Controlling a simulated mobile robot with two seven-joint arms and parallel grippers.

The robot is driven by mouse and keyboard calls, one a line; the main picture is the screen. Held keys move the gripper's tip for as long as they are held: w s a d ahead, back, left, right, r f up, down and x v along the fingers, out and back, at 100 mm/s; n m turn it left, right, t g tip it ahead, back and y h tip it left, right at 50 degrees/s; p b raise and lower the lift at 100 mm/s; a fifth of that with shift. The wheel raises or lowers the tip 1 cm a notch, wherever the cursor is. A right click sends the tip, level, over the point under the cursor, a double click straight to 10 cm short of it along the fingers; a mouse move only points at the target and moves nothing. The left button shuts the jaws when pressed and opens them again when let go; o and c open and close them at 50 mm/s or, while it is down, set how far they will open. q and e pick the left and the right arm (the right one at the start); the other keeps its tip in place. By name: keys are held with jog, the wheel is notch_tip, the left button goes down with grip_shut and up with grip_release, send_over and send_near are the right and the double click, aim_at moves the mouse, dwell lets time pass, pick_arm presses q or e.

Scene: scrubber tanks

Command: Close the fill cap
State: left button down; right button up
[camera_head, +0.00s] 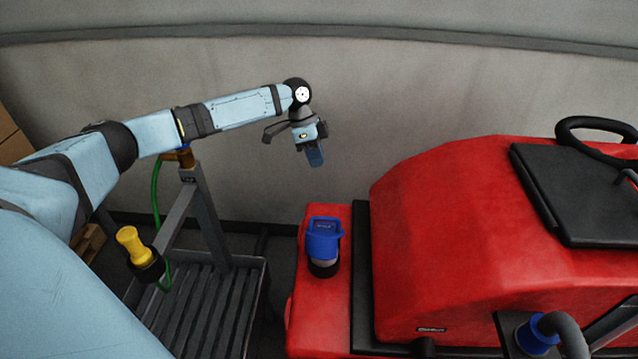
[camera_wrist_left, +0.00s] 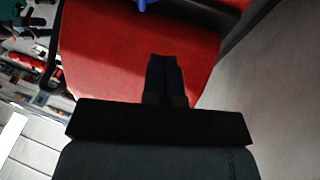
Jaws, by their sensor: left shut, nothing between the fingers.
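The blue fill cap (camera_head: 323,240) sits on a short neck on the low red deck of the scrubber, left of the big red hood. Its label faces up toward me; I cannot tell for sure how far its lid stands open. My left gripper (camera_head: 316,158) is above and behind the cap, well clear of it, pointing down with its fingers together and empty. In the left wrist view the shut fingers (camera_wrist_left: 166,62) show over the red body (camera_wrist_left: 105,50), and a bit of blue (camera_wrist_left: 143,4), likely the cap, shows at the top edge. My right gripper is not in view.
The red hood (camera_head: 450,240) with a black lid (camera_head: 585,190) fills the right. A grey hose (camera_head: 572,335) with a blue collar is at the lower right. A grated stand (camera_head: 205,310) with a yellow-handled nozzle (camera_head: 132,243) and green hose is at the left. The wall (camera_head: 450,100) is behind.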

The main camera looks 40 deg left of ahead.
pick_arm(q)
jog(key=p, duration=0.2)
send_near(325, 231)
jog(key=w, duration=0.4)
jog(key=shift+s+d+f+p, duration=0.25)
jog(key=shift+s+d+f, duration=0.15)
jog(key=shift+d+f, duration=0.15)
jog(key=shift+s+d+f+p, duration=0.25)
jog(key=shift+s+d+f, duration=0.15)
jog(key=shift+d+f, duration=0.15)
jog(key=shift+s+f, duration=0.15)
jog(key=shift+f, duration=0.2)
